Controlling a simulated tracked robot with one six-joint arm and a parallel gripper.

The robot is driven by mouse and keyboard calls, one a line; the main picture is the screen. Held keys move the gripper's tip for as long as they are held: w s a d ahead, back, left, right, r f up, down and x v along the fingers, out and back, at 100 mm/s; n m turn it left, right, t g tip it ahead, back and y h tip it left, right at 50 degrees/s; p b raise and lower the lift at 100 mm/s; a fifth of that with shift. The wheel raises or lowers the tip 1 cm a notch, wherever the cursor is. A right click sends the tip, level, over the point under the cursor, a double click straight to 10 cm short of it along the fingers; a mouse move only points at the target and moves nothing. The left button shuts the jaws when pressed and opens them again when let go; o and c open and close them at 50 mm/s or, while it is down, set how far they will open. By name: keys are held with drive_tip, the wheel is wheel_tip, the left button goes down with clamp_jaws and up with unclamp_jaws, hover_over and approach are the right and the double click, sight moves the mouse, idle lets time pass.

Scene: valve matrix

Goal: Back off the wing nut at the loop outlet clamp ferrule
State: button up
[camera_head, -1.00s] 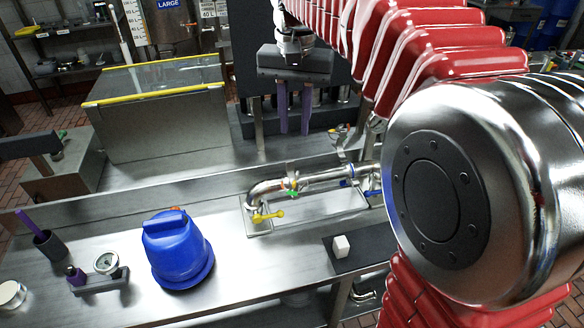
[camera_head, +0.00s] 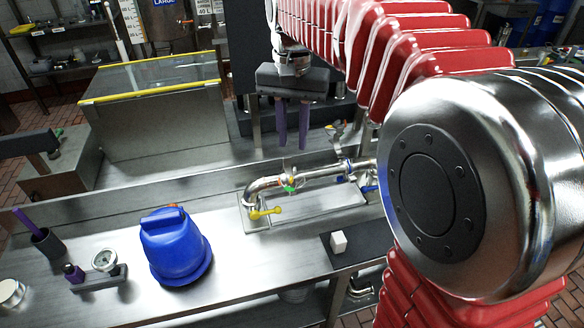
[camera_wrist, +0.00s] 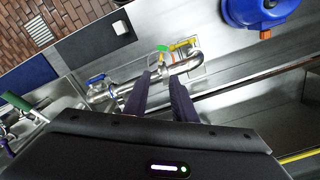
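A polished pipe loop (camera_head: 322,174) lies on a plate on the steel bench, mid-picture in the head view. It also shows in the wrist view (camera_wrist: 186,67). A clamp ferrule (camera_head: 289,178) with green and orange parts sits on the pipe near its left elbow; its green part shows in the wrist view (camera_wrist: 163,48). The wing nut cannot be made out clearly at this size. My gripper (camera_head: 292,147) points down, its two purple fingers apart and nothing between them. It is above and behind the clamp in the head view; in the wrist view the fingertips (camera_wrist: 161,77) appear just short of the pipe.
A yellow handle (camera_head: 264,212) is at the pipe's left elbow. Blue-handled fittings (camera_head: 370,188) are at the right. A blue domed object (camera_head: 175,246) and a gauge (camera_head: 105,260) stand left. A white block (camera_head: 338,242) sits on a dark mat. Bare bench lies between.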

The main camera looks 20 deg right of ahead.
sight(293, 172)
wheel_tip(293, 172, down, 10)
drive_tip(key=shift+r, duration=0.15)
idle(0.3)
drive_tip(key=shift+c, duration=0.5)
clamp_jaws()
